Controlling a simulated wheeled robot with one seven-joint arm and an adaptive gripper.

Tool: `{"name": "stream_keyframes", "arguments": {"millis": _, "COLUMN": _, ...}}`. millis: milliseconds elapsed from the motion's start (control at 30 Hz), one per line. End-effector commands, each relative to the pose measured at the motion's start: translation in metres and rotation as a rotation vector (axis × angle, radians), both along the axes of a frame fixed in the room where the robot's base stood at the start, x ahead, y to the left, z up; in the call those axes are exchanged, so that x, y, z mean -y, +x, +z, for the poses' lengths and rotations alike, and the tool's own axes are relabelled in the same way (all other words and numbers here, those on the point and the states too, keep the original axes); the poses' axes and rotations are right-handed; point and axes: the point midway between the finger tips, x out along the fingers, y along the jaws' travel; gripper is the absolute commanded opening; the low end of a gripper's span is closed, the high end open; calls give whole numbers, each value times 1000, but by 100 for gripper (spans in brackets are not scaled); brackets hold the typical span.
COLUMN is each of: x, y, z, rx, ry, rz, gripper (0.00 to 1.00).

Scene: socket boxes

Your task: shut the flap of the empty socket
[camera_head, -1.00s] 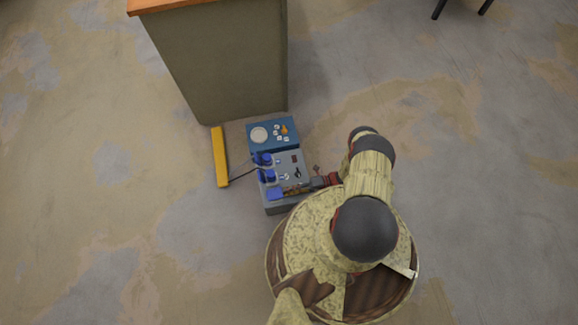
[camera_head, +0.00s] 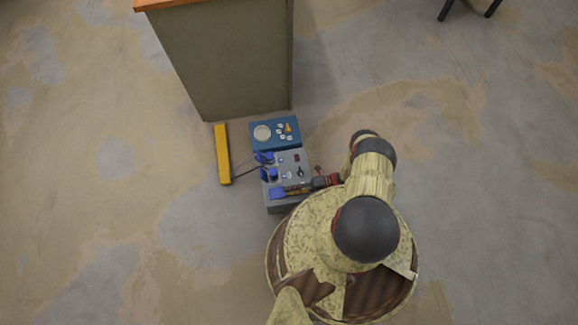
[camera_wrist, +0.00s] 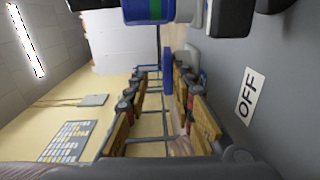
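The grey socket box (camera_head: 283,207) stands on the floor, with several blue flaps on its left part. The nearest blue flap (camera_head: 277,193) lies at the box's front left; I cannot tell from above how far it is raised. In the wrist view, a thin blue plate (camera_wrist: 167,72), apparently a flap seen edge-on, stands just beyond and between my fingertips. My gripper (camera_wrist: 163,78) is open, its orange-padded fingers well apart with nothing held. In the head view my gripper (camera_head: 299,188) reaches over the box from the right. Any contact with the flap cannot be told.
A blue box (camera_head: 262,132) with a round pale disc adjoins the far side. A yellow bar (camera_head: 223,155) lies left, with a dark cable toward the sockets. A cabinet (camera_head: 225,65) stands behind. An OFF label (camera_wrist: 247,95) is on the grey face.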

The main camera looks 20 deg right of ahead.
Motion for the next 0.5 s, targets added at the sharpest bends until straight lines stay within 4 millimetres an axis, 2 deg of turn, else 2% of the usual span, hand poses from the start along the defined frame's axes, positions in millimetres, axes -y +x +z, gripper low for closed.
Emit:
{"name": "stream_keyframes", "arguments": {"millis": 333, "x": 4, "y": 0, "z": 1, "rx": 1, "ry": 0, "rz": -1, "gripper": 27}}
{"name": "stream_keyframes", "arguments": {"millis": 500, "x": 23, "y": -4, "z": 2, "rx": 4, "ry": -1, "rz": -3, "gripper": 27}}
